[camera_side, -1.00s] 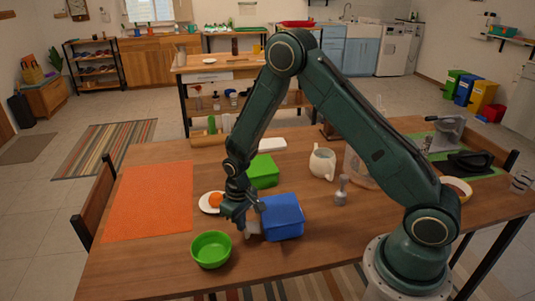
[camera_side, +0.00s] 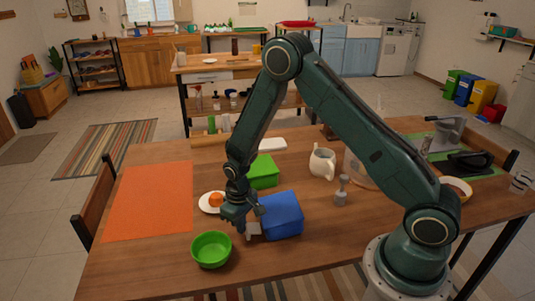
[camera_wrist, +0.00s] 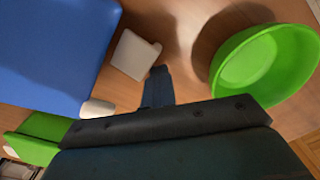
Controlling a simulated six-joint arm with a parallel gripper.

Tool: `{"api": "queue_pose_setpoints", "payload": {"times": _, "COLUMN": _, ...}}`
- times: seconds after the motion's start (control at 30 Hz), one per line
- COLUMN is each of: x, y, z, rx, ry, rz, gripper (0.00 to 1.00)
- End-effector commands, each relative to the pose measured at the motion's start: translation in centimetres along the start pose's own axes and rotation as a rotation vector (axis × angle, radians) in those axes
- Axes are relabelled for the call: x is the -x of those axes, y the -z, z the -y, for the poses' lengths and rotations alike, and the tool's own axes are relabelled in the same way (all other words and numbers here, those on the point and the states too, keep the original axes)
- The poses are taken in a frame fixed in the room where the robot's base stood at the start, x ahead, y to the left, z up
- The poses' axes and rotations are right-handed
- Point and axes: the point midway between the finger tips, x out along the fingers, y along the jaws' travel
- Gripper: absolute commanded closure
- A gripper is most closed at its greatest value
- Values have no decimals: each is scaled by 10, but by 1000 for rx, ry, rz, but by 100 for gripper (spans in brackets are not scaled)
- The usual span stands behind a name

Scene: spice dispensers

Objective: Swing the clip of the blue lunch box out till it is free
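The blue lunch box (camera_side: 281,215) sits on the wooden table in the side view; it fills the upper left of the wrist view (camera_wrist: 45,50). A pale flat clip (camera_wrist: 134,55) sticks outward beside its wall in the wrist view; in the side view the clip (camera_side: 253,230) is at the box's left side. Whether it still latches there I cannot tell. A second pale clip (camera_wrist: 97,108) shows at another edge. My gripper (camera_side: 241,222) is low beside the box's left side. One dark finger shape (camera_wrist: 158,88) shows close to the clip's corner; whether they touch is unclear.
A green bowl (camera_side: 211,249) stands close to my gripper at the front left. A green lunch box (camera_side: 263,172) is behind the blue one. A white plate (camera_side: 207,205) with an orange item (camera_side: 216,199) lies behind my gripper. The orange mat (camera_side: 150,200) is clear.

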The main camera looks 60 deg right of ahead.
Motion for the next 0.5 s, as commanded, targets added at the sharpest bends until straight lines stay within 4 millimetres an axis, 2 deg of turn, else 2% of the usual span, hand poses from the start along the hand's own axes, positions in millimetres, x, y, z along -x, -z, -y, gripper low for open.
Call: {"api": "queue_pose_setpoints", "payload": {"times": 0.5, "x": -8, "y": -3, "z": -2, "rx": -2, "ry": -2, "rz": 7, "gripper": 100}}
